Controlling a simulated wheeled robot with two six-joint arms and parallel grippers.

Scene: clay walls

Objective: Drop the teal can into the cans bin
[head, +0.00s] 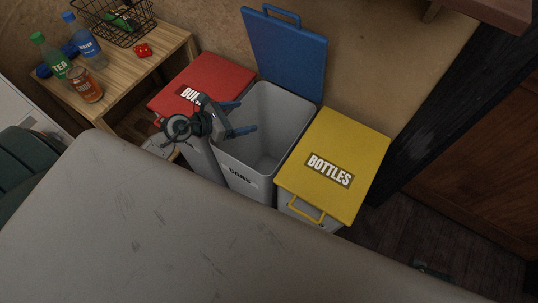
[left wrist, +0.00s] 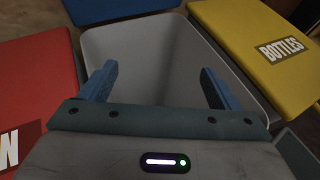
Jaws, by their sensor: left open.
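The cans bin (head: 236,170) is a grey bin marked CANS, with its blue lid (head: 287,52) raised. My left gripper (head: 246,116) is open over the left part of its mouth, with nothing between the fingers. In the left wrist view, the open fingers (left wrist: 159,68) stand over the bin's grey interior (left wrist: 165,50). I see no teal can in either view. Part of the bin's inside is hidden by the gripper and the bin's walls, so I cannot tell whether a can lies there. My right gripper is not in view.
A red-lidded bin (head: 215,75) stands left of the cans bin and a yellow-lidded BOTTLES bin (head: 350,145) right, both closed.

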